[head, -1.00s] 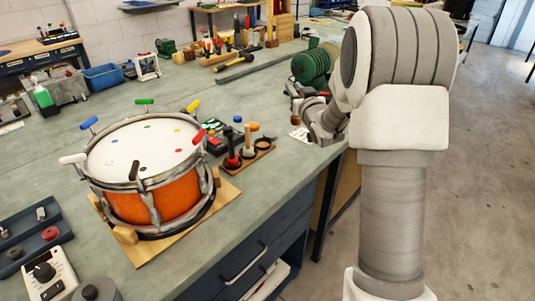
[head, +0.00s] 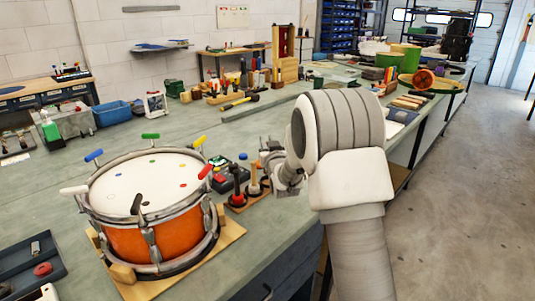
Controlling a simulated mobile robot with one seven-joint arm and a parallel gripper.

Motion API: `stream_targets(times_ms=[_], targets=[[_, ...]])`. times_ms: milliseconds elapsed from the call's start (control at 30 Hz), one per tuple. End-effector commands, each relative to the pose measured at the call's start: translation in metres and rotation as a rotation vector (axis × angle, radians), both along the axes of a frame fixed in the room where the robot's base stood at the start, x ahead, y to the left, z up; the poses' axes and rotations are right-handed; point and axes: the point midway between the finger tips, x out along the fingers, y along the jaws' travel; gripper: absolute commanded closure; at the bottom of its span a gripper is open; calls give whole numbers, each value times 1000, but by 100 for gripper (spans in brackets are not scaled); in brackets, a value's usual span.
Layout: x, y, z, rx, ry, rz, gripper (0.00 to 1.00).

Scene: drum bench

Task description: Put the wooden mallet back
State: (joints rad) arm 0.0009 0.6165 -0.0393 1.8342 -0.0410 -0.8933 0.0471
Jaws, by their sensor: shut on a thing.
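My gripper (head: 268,152) is beside the right end of the small wooden tool rack (head: 233,209), at the bench's front edge. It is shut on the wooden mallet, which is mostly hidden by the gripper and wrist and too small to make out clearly. In the rack stand a dark tool with a red part (head: 237,188) at the left and a light wooden-handled tool (head: 254,178) beside it. The rack's right-hand place lies close under my gripper and is partly hidden. I cannot tell whether the mallet touches the rack.
An orange drum (head: 150,240) with coloured tension keys stands on a wooden base left of the rack. A dark device with coloured buttons (head: 226,180) sits just behind the rack. The green bench top (head: 190,125) is clear behind the drum. Several tools stand farther back.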

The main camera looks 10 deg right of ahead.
Motion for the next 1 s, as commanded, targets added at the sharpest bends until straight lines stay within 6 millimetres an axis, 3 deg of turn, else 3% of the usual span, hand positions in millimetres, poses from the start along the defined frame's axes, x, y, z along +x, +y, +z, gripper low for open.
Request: stream_targets(times_ms=[200, 633, 667, 800, 1000], targets=[[-1, 0, -35, 0, 4, 0, 100], [-1, 0, -40, 0, 1, 0, 100], [-1, 0, -40, 0, 1, 0, 76], [-1, 0, -39, 0, 1, 0, 51], [-1, 0, -39, 0, 2, 0, 48]])
